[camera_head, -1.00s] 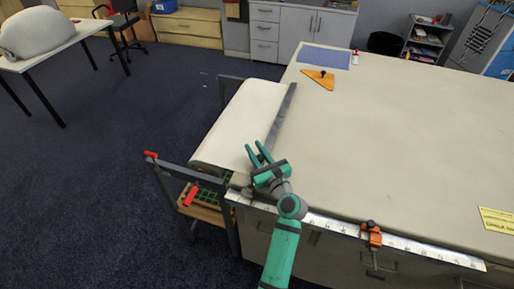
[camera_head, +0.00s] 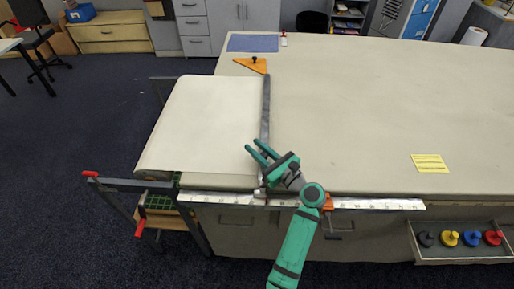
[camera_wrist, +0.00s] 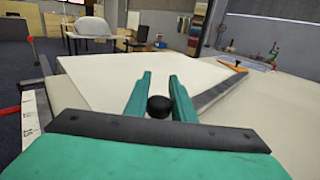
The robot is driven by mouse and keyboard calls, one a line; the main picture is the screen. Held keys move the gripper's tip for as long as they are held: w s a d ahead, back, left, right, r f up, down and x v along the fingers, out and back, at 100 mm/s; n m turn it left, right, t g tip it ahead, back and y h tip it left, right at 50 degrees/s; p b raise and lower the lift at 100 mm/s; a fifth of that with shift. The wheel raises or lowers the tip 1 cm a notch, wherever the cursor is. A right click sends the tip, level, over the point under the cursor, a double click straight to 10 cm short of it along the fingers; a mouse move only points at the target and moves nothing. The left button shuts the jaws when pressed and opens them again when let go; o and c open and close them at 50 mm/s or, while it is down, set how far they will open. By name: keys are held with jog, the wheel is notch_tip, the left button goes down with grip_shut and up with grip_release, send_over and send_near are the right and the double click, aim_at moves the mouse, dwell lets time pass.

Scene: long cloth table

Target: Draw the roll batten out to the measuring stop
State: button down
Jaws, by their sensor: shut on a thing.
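The batten (camera_head: 266,105) is a long dark grey bar across the front edge of the pale cloth (camera_head: 210,125), which comes off the roll at the table's left end. It also shows in the wrist view (camera_wrist: 215,92). My gripper (camera_head: 256,153) is at the batten's near part. In the wrist view its green fingers (camera_wrist: 160,85) are shut on a black round knob (camera_wrist: 160,106), seemingly the batten's. The orange measuring stop (camera_head: 328,201) is clamped on the white rule (camera_head: 385,204) along the near table edge, right of the batten, partly behind my arm. A gap separates them.
The table top (camera_head: 360,120) right of the batten is clear except a yellow card (camera_head: 430,163). An orange triangle (camera_head: 251,65) and blue mat (camera_head: 253,42) lie at the far end. An open drawer (camera_head: 460,252) with coloured knobbed pieces juts out at the near right.

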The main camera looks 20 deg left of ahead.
jog(key=shift+w+d, duration=0.1)
jog(key=shift+d, duration=0.25)
jog(key=c, duration=1.5)
grip_release()
jog(key=shift+a, duration=0.1)
jog(key=r, duration=0.3)
jog(key=shift+s+r, duration=0.25)
jog(key=shift+r, duration=0.1)
jog(key=s+d+r, duration=0.1)
jog(key=s+r, duration=0.2)
jog(key=s, duration=0.1)
jog(key=s+d+r, duration=0.1)
jog(key=s+r, duration=0.2)
jog(key=s, duration=0.1)
jog(key=s+d+r, duration=0.2)
jog(key=s+r, duration=0.1)
jog(key=s, duration=0.2)
jog(key=shift+r, duration=0.1)
